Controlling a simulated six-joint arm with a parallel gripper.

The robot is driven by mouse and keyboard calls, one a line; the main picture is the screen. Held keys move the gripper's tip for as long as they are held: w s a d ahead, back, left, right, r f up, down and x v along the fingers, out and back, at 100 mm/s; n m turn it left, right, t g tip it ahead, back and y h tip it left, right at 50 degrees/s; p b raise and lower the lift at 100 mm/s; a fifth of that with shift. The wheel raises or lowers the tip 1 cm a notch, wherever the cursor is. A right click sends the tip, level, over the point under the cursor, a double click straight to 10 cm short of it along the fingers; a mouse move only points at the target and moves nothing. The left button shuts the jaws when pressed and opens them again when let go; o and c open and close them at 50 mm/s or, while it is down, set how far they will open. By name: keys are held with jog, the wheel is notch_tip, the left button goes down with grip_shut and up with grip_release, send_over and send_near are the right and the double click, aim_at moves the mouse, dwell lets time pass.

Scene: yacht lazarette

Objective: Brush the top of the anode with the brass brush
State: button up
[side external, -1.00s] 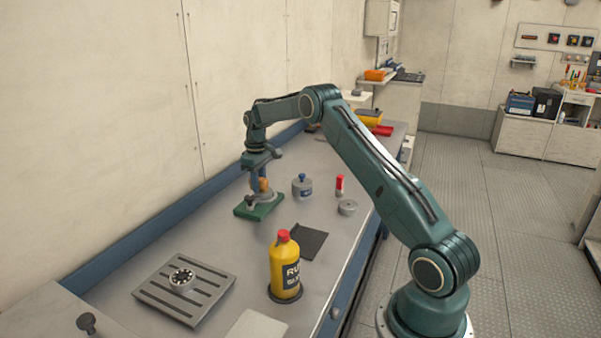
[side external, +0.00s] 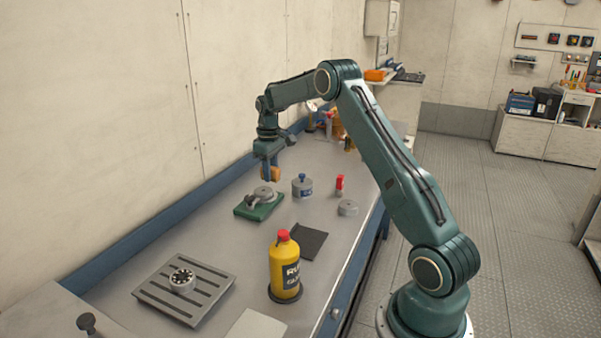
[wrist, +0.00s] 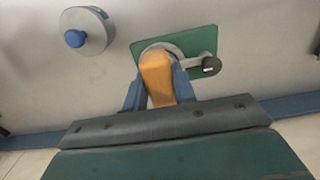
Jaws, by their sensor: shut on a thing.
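My gripper (side external: 270,175) is shut on an orange-tan block, which I take to be the brass brush (side external: 271,174). The brush also shows between the blue fingers in the wrist view (wrist: 157,78); its bristles are hidden. Below it, a grey round piece, apparently the anode (side external: 263,192), sits on a green base (side external: 258,212) with a dark-knobbed lever beside it. In the side view the brush is just above and behind the anode, seemingly apart from it. In the wrist view the brush covers most of the anode (wrist: 172,48).
A grey cylinder with a blue knob (side external: 302,188) stands close right of the green base. A yellow bottle (side external: 284,268), dark mat (side external: 308,243) and slotted plate (side external: 150,290) lie nearer.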

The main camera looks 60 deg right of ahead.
jog(key=shift+r, duration=1.75)
